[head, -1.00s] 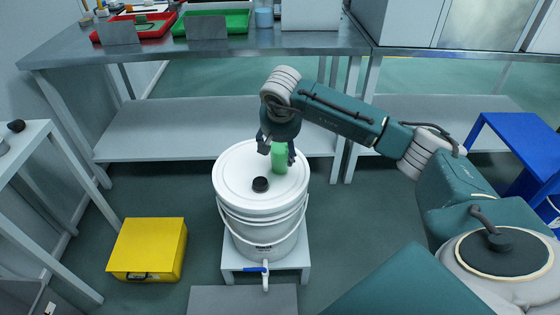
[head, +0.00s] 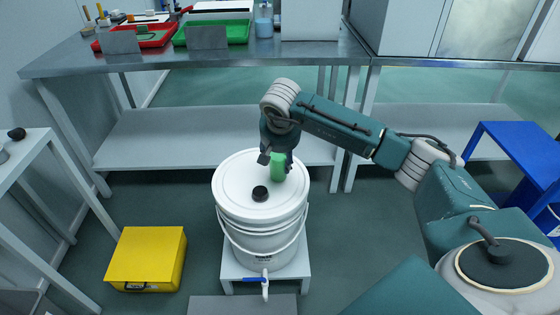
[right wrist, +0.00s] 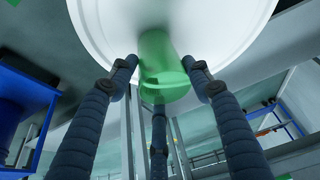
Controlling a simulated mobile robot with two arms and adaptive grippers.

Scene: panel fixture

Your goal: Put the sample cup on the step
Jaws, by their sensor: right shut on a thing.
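The sample cup is a small green cylinder (head: 277,168) over the right part of the white bucket's lid (head: 235,185). My right gripper (head: 277,161) is shut on it from above. In the right wrist view the green cup (right wrist: 165,75) sits between my fingers (right wrist: 160,95), with the white lid behind it; whether it touches the lid is unclear. A flat grey slab (head: 243,305) lies on the floor in front of the bucket, cut by the frame edge. A blue step-like stand (head: 515,150) is at the right. My left gripper is out of view.
The bucket has a black cap (head: 260,193) and a blue-handled tap (head: 262,280), and stands on a low white stand (head: 298,258). A yellow case (head: 147,257) lies on the floor to the left. A steel bench (head: 300,50) with trays is behind. Floor between is clear.

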